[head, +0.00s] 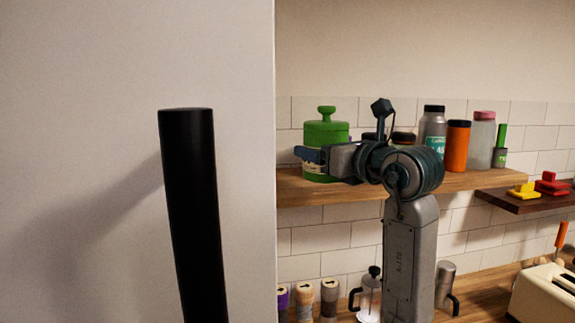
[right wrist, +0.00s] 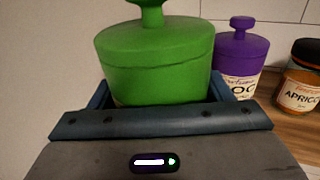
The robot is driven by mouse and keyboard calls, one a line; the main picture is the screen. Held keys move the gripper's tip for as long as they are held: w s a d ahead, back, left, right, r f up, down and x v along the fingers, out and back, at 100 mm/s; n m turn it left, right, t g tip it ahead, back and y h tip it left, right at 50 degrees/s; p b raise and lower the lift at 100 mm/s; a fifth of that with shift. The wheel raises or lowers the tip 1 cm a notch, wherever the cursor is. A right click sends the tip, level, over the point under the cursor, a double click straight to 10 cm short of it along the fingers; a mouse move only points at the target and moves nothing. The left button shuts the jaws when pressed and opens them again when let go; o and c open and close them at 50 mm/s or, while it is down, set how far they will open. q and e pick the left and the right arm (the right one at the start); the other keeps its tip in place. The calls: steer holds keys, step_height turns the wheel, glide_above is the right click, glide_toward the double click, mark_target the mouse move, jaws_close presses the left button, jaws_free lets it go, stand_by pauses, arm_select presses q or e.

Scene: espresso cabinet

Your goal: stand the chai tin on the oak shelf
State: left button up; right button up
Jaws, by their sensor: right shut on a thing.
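A green tin with a knobbed lid (head: 326,136) is at the left part of the oak shelf (head: 460,182) in the head view. Its label is hidden, so I cannot read that it is chai. My right gripper (head: 312,156) is shut on it from the front, and the tin is upright. The right wrist view shows the green tin (right wrist: 157,62) between the two fingers. Its base is hidden, so I cannot tell whether it touches the shelf. My left gripper is not in view.
A purple tin (right wrist: 238,48) and an apricot jar (right wrist: 300,82) stand right of the green tin. A grey bottle (head: 433,122), orange canister (head: 457,146) and pink-lidded jar (head: 481,142) stand farther along. A black handle (head: 190,200) on a pale panel fills the left foreground.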

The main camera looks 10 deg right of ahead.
steer(key=p+x, duration=0.2)
steer(key=x, duration=0.2)
steer(key=p+x, duration=0.1)
steer(key=x, duration=0.3)
steer(key=p+x, duration=0.2)
steer(key=x, duration=0.2)
steer(key=shift+w+d+f+p, duration=0.2)
steer(key=shift+w+f+p, duration=0.1)
steer(key=shift+p, duration=0.05)
steer(key=shift+w+a+f, duration=0.1)
steer(key=shift+w+f, duration=0.05)
steer(key=shift+w, duration=0.15)
steer(key=shift+w+f, duration=0.1)
steer(key=shift+f, duration=0.05)
step_height(320, 180, down, 3)
steer(key=p, duration=0.2)
steer(key=shift+r+p, duration=0.25)
steer(key=shift+p, duration=0.1)
steer(key=shift+f, duration=0.4)
steer(key=shift+f, duration=0.1)
steer(key=o, duration=1.2)
steer(key=shift+f, duration=0.1)
